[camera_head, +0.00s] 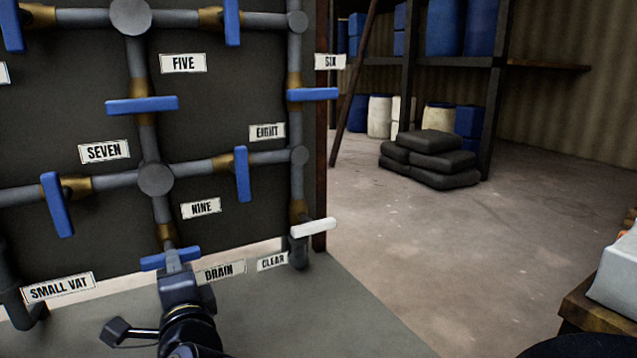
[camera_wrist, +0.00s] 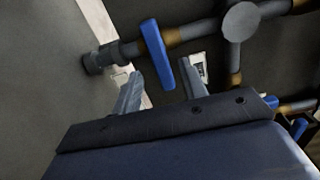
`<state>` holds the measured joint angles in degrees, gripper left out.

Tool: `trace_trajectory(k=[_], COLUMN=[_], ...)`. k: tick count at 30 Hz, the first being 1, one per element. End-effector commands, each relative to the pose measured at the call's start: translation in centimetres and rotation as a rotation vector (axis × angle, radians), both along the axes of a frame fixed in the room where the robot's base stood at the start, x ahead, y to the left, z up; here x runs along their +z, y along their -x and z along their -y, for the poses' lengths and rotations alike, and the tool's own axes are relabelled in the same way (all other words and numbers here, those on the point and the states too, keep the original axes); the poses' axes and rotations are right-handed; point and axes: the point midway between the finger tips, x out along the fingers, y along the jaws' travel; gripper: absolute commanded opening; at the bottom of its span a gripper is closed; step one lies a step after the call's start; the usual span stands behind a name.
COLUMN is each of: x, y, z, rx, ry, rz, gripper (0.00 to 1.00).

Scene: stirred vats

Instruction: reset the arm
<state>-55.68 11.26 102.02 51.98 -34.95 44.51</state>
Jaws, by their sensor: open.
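My gripper (camera_head: 172,258) is at the lower part of the pipe panel, just below the blue valve handle above the DRAIN label (camera_head: 219,271). In the wrist view my gripper (camera_wrist: 162,92) is open, its two grey fingers apart. The blue drain handle (camera_wrist: 157,54) shows beyond and between the fingertips; I cannot tell whether they touch it. In the head view this drain handle (camera_head: 170,258) lies crosswise to its vertical pipe. My arm reaches up from the bottom of the head view.
The panel (camera_head: 90,235) carries grey pipes, blue handles and a white handle (camera_head: 313,228) near CLEAR. Open floor (camera_head: 400,250) lies to the right. Dark stacked sacks (camera_head: 430,160) and shelves with barrels (camera_head: 380,115) stand behind. A wooden table (camera_head: 600,312) is at the right edge.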

Motion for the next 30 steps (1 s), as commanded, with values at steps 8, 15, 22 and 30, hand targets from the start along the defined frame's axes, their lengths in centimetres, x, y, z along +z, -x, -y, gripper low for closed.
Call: trace_trajectory(k=[8, 15, 22, 30], x=[0.1, -0.3, -0.3, 0.5], y=[4.6, -0.3, -3.9, -5.2], z=[2.5, 0.0, -2.1, -2.8], rx=[0.002, -0.003, -0.002, 0.001], ry=[0.000, 0.001, 0.000, 0.154], rz=[-0.001, -0.001, -0.001, 0.080], gripper=[0.41, 0.41, 0.41, 0.41])
